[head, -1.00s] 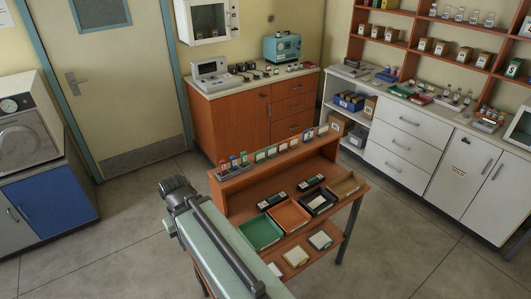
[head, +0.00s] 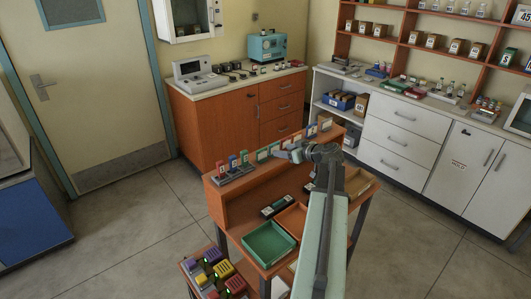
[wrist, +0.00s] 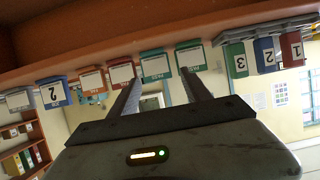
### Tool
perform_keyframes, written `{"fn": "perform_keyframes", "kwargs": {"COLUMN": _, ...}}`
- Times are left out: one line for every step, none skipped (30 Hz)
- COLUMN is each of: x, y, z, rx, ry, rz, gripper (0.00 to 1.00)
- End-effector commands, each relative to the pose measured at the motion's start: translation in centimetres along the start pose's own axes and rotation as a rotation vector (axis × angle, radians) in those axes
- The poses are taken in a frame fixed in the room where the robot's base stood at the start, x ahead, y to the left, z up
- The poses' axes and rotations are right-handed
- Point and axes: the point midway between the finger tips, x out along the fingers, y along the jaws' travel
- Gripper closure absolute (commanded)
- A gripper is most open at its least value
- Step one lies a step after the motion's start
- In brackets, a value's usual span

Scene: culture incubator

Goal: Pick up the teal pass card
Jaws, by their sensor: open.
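In the wrist view, two teal-green cards with white labels hang side by side along the wooden ledge: one (wrist: 156,65) between my fingertips in the picture, another (wrist: 190,55) by the right finger. Their print is too small to tell which is the teal pass card. In the head view, teal cards (head: 262,155) stand on the desk's raised shelf. My gripper (wrist: 161,78) is open, its fingers reaching toward the card row; whether they touch a card cannot be told. In the head view my gripper (head: 290,153) is at the shelf, hiding part of the row.
A red card (wrist: 122,75) and an orange card (wrist: 92,85) stand close on one side. Numbered red, blue and green cards fill a grey rack (head: 236,175). A green tray (head: 268,244) and an orange tray (head: 291,219) lie on the desk below.

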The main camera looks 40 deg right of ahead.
Motion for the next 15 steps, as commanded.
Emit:
{"fn": "perform_keyframes", "kwargs": {"x": -0.2, "y": 0.8, "z": 0.2, "rx": 0.001, "ry": 0.009, "rz": 0.011, "gripper": 0.44}}
{"fn": "perform_keyframes", "kwargs": {"x": -0.3, "y": 1.1, "z": 0.2, "rx": 0.0, "ry": 0.013, "rz": 0.014, "gripper": 0.44}}
{"fn": "perform_keyframes", "kwargs": {"x": -0.4, "y": 1.2, "z": 0.1, "rx": 0.0, "ry": 0.016, "rz": 0.015, "gripper": 0.44}}
{"fn": "perform_keyframes", "kwargs": {"x": -0.4, "y": 1.2, "z": 0.0, "rx": -0.001, "ry": 0.017, "rz": 0.015, "gripper": 0.44}}
{"fn": "perform_keyframes", "kwargs": {"x": -0.3, "y": 1.2, "z": 0.0, "rx": -0.001, "ry": 0.017, "rz": 0.013, "gripper": 0.44}}
{"fn": "perform_keyframes", "kwargs": {"x": 0.0, "y": 1.1, "z": 0.0, "rx": -0.002, "ry": 0.016, "rz": 0.011, "gripper": 0.44}}
{"fn": "perform_keyframes", "kwargs": {"x": 0.3, "y": 1.1, "z": 0.0, "rx": -0.002, "ry": 0.016, "rz": 0.01, "gripper": 0.44}}
{"fn": "perform_keyframes", "kwargs": {"x": 0.7, "y": 1.1, "z": 0.1, "rx": -0.003, "ry": 0.016, "rz": 0.009, "gripper": 0.44}}
{"fn": "perform_keyframes", "kwargs": {"x": 1.2, "y": 1.1, "z": 0.1, "rx": -0.003, "ry": 0.015, "rz": 0.009, "gripper": 0.44}}
{"fn": "perform_keyframes", "kwargs": {"x": 1.7, "y": 1.1, "z": 0.1, "rx": -0.003, "ry": 0.015, "rz": 0.009, "gripper": 0.44}}
{"fn": "perform_keyframes", "kwargs": {"x": 2.1, "y": 1.1, "z": 0.1, "rx": -0.004, "ry": 0.015, "rz": 0.009, "gripper": 0.44}}
{"fn": "perform_keyframes", "kwargs": {"x": 2.5, "y": 1.0, "z": 0.1, "rx": -0.004, "ry": 0.015, "rz": 0.009, "gripper": 0.44}}
{"fn": "perform_keyframes", "kwargs": {"x": 2.6, "y": 1.0, "z": 0.0, "rx": -0.003, "ry": 0.015, "rz": 0.009, "gripper": 0.44}}
{"fn": "perform_keyframes", "kwargs": {"x": 2.6, "y": 1.0, "z": 0.0, "rx": -0.003, "ry": 0.015, "rz": 0.009, "gripper": 0.44}}
{"fn": "perform_keyframes", "kwargs": {"x": 2.6, "y": 1.0, "z": 0.0, "rx": -0.003, "ry": 0.015, "rz": 0.01, "gripper": 0.44}}
